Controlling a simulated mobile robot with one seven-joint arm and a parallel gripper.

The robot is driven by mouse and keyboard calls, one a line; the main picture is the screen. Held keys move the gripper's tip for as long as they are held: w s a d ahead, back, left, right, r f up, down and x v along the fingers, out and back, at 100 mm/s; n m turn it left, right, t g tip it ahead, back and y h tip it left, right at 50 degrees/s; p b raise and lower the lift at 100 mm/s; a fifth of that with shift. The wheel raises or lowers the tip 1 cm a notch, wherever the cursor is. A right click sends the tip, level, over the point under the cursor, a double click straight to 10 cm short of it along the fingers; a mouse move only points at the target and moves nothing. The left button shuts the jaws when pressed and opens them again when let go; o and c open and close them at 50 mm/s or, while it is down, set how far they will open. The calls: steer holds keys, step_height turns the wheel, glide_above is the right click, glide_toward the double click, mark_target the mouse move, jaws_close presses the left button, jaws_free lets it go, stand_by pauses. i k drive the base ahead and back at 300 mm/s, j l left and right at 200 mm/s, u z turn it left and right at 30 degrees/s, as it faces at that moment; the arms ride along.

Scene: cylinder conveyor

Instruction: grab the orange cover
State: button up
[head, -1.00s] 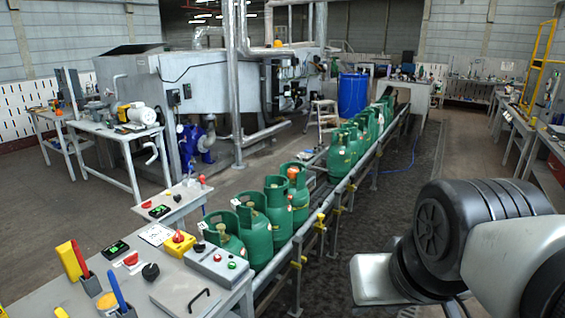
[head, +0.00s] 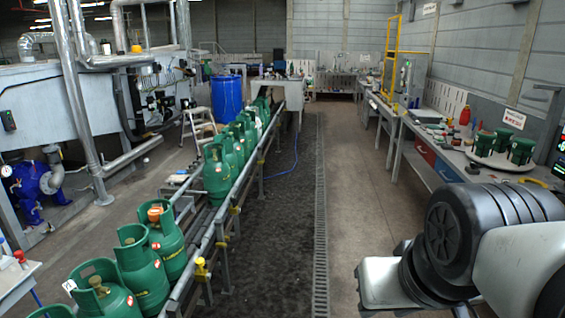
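An orange cover (head: 155,213) sits on the valve at the top of a green gas cylinder (head: 166,245), inside its collar. This cylinder stands upright on the conveyor (head: 205,240) at lower left. The cylinders nearer to me show a brassy or dark valve top instead, as on the nearest full one (head: 98,285). My arm shows at the lower right, far from the orange cover. My gripper's fingers are not in view.
More green cylinders (head: 218,175) line the conveyor toward a blue barrel (head: 226,97). A metal rail (head: 225,215) edges the conveyor's right side. The floor (head: 300,220) right of it is clear. A workbench (head: 450,150) with green cylinder parts stands at right.

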mark_target(153, 214)
steer(key=i+l, duration=0.15)
steer(key=i, duration=0.6)
steer(key=i+l, duration=0.1)
steer(key=i, duration=0.65)
steer(key=i+u, duration=0.8)
steer(key=i+l+u, duration=0.2)
steer(key=i+u, duration=0.4)
steer(key=u, duration=0.15)
steer(key=i+u, duration=0.3)
steer(key=u, duration=0.15)
steer(key=i+l+u, duration=0.15)
steer(key=u, duration=0.25)
steer(key=i+l, duration=0.05)
steer(key=i, duration=0.05)
